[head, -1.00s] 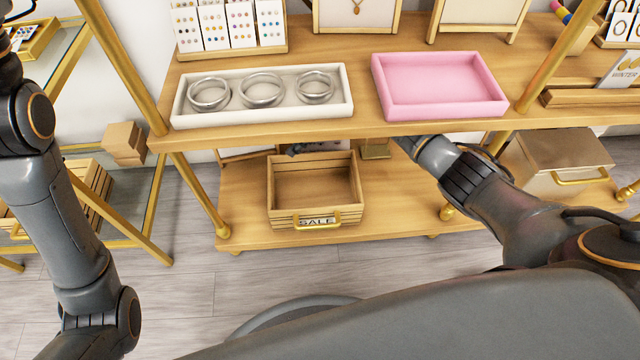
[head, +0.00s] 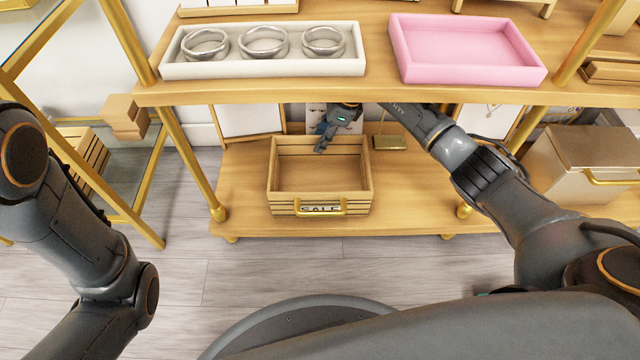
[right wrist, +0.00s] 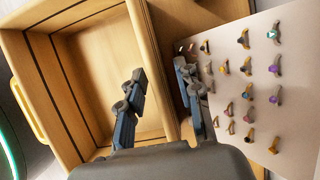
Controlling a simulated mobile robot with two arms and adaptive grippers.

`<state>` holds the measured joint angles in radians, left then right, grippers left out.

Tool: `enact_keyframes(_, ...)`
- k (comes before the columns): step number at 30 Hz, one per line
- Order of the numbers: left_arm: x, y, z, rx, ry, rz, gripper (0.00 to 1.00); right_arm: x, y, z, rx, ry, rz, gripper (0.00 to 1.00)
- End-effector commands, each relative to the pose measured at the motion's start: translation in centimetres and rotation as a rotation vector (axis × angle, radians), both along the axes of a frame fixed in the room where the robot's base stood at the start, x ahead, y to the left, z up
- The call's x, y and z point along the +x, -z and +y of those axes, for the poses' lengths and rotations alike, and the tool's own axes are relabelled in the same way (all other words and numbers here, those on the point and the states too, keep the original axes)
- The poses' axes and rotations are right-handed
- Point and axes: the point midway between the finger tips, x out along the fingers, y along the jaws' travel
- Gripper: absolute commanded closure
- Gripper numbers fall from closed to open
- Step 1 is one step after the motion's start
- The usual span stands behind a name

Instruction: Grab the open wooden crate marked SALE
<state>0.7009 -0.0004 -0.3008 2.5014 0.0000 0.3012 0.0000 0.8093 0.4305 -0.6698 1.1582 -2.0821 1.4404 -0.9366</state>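The open wooden crate (head: 285,203) stands upright and empty on the lower shelf in the head view. Its front has a gold handle and a SALE label, partly covered by the handle. My right gripper (head: 324,142) is at the crate's back wall, reaching in under the upper shelf. In the right wrist view the right gripper (right wrist: 160,98) is open. One finger is over the inside of the crate (right wrist: 92,42) and the other is outside it, with the wall between them. Contact with the wall cannot be told. My left gripper is out of view; only its arm shows at left.
The upper shelf (head: 376,94) overhangs the crate, with a white tray (head: 262,70) of bangles and a pink tray (head: 465,52) on it. A ring card (right wrist: 240,90) stands close behind the crate. A lidded box (head: 575,165) is at right. Floor in front is clear.

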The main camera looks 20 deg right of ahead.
Motion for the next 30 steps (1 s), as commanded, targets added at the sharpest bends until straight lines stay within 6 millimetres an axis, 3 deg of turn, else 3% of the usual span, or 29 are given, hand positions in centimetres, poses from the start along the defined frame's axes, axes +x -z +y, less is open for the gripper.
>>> enact_keyframes(15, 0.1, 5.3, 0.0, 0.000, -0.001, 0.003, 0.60, 0.1, 5.3, 1.9, 0.003, 0.001, 0.000, 0.66)
enact_keyframes(23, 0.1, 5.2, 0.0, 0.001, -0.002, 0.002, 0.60, 0.2, 5.3, 2.0, 0.001, 0.001, 0.001, 0.66)
enact_keyframes(24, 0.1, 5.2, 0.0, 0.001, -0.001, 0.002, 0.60, 0.2, 5.3, 2.0, 0.001, 0.001, 0.001, 0.68)
enact_keyframes(29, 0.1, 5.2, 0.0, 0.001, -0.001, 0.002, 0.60, 0.2, 5.3, 2.0, 0.001, 0.001, 0.001, 1.00)
enact_keyframes(30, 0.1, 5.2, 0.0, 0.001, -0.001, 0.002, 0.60, 0.2, 5.3, 2.0, 0.001, 0.001, 0.001, 1.00)
